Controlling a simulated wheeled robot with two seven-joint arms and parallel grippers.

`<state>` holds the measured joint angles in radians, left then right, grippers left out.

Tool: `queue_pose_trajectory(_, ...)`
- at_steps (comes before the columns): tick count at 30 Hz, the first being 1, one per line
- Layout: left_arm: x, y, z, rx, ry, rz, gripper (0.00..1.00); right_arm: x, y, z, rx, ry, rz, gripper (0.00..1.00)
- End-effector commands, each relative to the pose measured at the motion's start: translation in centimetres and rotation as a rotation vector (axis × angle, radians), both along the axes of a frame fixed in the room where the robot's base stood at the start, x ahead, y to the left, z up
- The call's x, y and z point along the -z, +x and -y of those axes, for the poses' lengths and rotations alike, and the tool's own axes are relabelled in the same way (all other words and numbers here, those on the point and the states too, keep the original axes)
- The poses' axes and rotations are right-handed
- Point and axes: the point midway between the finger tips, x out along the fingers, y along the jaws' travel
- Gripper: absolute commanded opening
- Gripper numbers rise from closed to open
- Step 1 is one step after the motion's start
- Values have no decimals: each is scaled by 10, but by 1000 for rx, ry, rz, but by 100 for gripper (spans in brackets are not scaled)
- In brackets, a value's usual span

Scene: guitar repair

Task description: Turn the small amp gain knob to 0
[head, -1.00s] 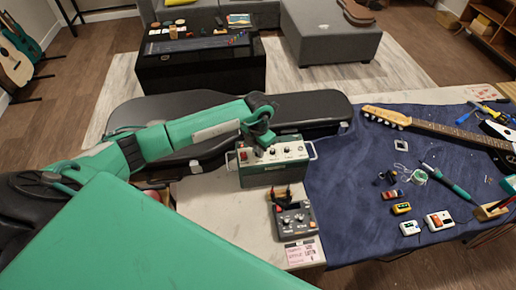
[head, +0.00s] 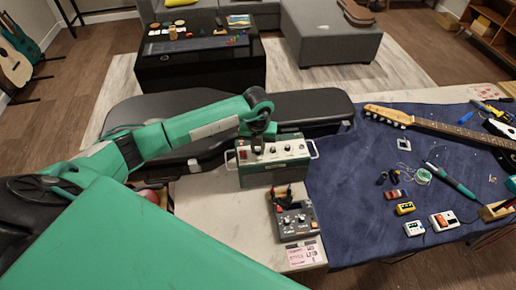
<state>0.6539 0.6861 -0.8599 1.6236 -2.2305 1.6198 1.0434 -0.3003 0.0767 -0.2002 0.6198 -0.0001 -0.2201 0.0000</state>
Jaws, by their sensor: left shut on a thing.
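The small amp (head: 274,175) is a green box with a pale control panel and side handles, standing near the left end of the bench. Its panel has a red switch (head: 243,154) at the left and a row of dark knobs (head: 288,148). My left gripper (head: 257,147) points down onto the left part of this panel and is shut on a knob there, apparently the gain knob. The fingers hide most of that knob, so its pointer cannot be read. My right gripper is not in view.
A grey pedal (head: 296,222) with dark plugs stands in front of the amp, above a pink note (head: 302,254). A black guitar case (head: 305,106) lies behind. A guitar neck (head: 440,126), small pedals (head: 443,220) and tools lie on the blue mat (head: 350,215).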

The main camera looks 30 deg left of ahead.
Motion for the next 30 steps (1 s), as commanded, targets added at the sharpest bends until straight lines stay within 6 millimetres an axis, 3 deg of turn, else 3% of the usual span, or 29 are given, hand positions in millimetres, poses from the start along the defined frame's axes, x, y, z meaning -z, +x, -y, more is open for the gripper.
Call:
queue_pose_trajectory(18, 0, 1, 0, -584, -1, 2, 0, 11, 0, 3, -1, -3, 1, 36)
queue_pose_trajectory(30, -1, 1, -1, -875, 0, 4, 0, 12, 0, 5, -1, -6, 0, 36)
